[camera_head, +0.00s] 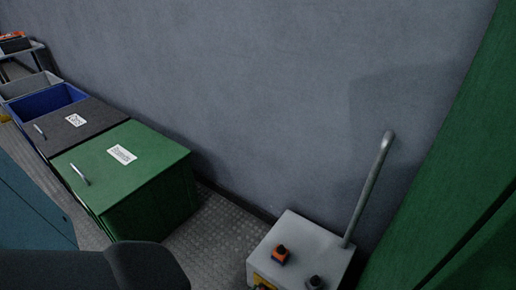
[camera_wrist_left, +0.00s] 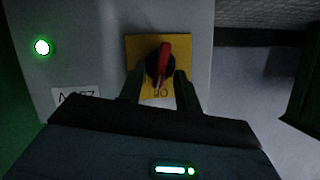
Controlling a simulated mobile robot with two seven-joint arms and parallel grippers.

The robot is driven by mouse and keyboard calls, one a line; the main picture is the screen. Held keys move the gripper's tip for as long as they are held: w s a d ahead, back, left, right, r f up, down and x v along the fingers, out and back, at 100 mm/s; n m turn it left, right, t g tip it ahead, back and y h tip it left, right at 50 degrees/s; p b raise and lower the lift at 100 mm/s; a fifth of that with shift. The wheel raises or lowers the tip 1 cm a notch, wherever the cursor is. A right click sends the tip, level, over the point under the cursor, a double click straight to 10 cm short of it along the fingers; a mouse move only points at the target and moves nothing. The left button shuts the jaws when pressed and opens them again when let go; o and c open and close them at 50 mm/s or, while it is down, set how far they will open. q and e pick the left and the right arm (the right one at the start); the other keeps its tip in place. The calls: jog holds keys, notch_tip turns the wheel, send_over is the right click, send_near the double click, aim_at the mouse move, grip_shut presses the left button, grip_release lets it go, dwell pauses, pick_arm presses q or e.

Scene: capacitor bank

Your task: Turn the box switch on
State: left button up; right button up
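The light grey box (camera_head: 300,238) stands on the floor against the wall, low on the right in the head view. A sliver of its yellow switch plate (camera_head: 262,283) shows at the bottom edge. In the left wrist view, the box's face (camera_wrist_left: 90,40) carries this yellow plate (camera_wrist_left: 135,45) with a red rotary handle (camera_wrist_left: 165,60), slightly tilted from upright. My left gripper (camera_wrist_left: 159,86) is open, its two dark fingers apart below and either side of the handle. Contact with the handle cannot be told. My right gripper is not in view.
An orange-topped knob (camera_head: 281,254), a dark knob (camera_head: 314,283) and a tall grey lever (camera_head: 370,190) are on the box. A green bin (camera_head: 165,190) stands to the left and a green panel (camera_head: 440,170) to the right. A green lamp (camera_wrist_left: 42,47) glows on the box face.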

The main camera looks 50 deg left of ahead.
pick_arm(q)
grip_shut()
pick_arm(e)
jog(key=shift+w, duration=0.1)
pick_arm(q)
jog(key=shift+d, duration=0.1)
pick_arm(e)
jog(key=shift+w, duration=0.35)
pick_arm(q)
jog(key=shift+s+m+y, duration=0.1)
jog(key=shift+m+y, duration=0.3)
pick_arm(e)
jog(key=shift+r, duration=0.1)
pick_arm(q)
jog(key=shift+d+f+m+y+b, duration=0.15)
jog(key=shift+m+y+b, duration=0.4)
jog(key=shift+m, duration=0.4)
jog(key=shift+d+f+m+y+b, duration=0.15)
jog(key=shift+m+y+b, duration=0.4)
jog(key=shift+m, duration=0.45)
jog(key=shift+d+f+m+y+b, duration=0.15)
jog(key=shift+m+y+b, duration=0.35)
jog(key=shift+m, duration=0.45)
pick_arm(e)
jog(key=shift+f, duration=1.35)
pick_arm(q)
jog(key=shift+r, duration=0.1)
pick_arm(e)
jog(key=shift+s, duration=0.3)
